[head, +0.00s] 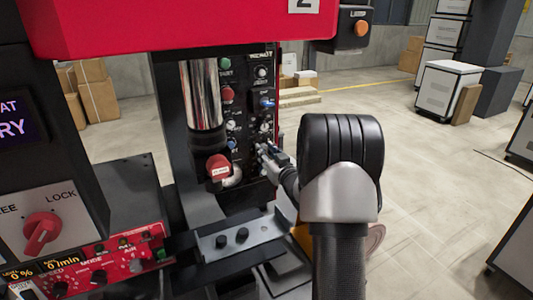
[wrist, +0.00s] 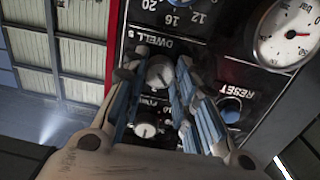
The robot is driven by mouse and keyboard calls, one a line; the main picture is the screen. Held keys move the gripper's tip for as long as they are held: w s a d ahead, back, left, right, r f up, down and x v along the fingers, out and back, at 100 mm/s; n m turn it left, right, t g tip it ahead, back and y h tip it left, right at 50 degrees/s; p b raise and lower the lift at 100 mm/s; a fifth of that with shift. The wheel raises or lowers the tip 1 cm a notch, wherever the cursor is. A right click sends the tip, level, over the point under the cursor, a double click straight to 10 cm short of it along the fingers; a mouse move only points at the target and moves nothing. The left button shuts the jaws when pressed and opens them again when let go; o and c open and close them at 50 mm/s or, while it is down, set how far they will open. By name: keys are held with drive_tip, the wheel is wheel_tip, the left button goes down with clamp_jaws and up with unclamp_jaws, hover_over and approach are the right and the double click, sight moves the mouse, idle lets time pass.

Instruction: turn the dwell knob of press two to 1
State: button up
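The control panel (head: 247,112) of the red press (head: 180,25) marked 2 stands ahead of me. My gripper (head: 266,152) is at the panel's lower right in the head view. In the wrist view my gripper (wrist: 157,75) is open, with one finger on each side of a pale round knob (wrist: 160,72) by the label DWELL S (wrist: 160,42). Gaps seem to show between the fingers and the knob. A second knob (wrist: 147,129) lies lower between the fingers. The knob's pointer and its scale marks cannot be read. In the head view my gripper hides this knob.
A numbered dial (wrist: 178,8) is above. A metal cylinder (head: 202,95) and red-capped part (head: 218,167) stand left of the panel. Open floor (head: 430,190) lies to the right.

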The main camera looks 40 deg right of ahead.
drive_tip(key=o, duration=0.5)
drive_tip(key=v, duration=1.2)
idle(0.3)
